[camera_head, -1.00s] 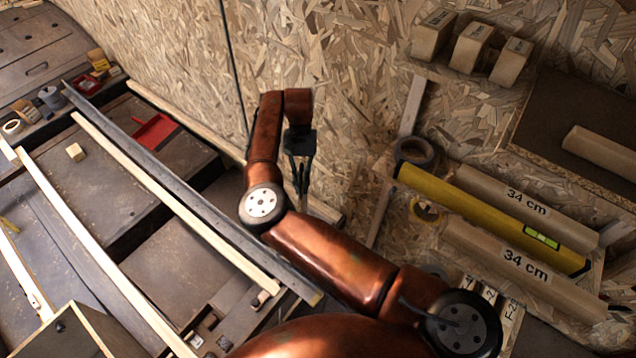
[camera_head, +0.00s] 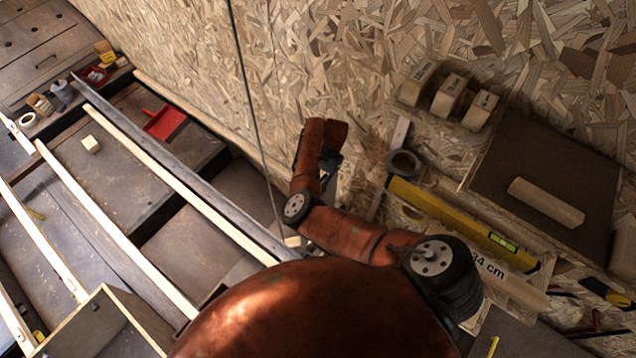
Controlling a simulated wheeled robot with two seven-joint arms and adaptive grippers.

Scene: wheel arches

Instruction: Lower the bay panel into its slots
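My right arm comes in from the lower right and reaches up to the particle-board wall. Its dark gripper (camera_head: 327,168) is mostly hidden behind the copper wrist, so its fingers cannot be read. I see nothing held in it. My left gripper is out of view. I cannot tell for sure which piece is the bay panel. A dark panel with pale edges (camera_head: 102,330) stands at the lower left. Long pale strips (camera_head: 180,192) and a grey rail (camera_head: 190,178) run diagonally across the dark floor. I cannot make out the slots.
Several small blocks (camera_head: 449,94) sit above. A red dustpan (camera_head: 164,123) lies at the left. A thin cable hangs mid-view.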

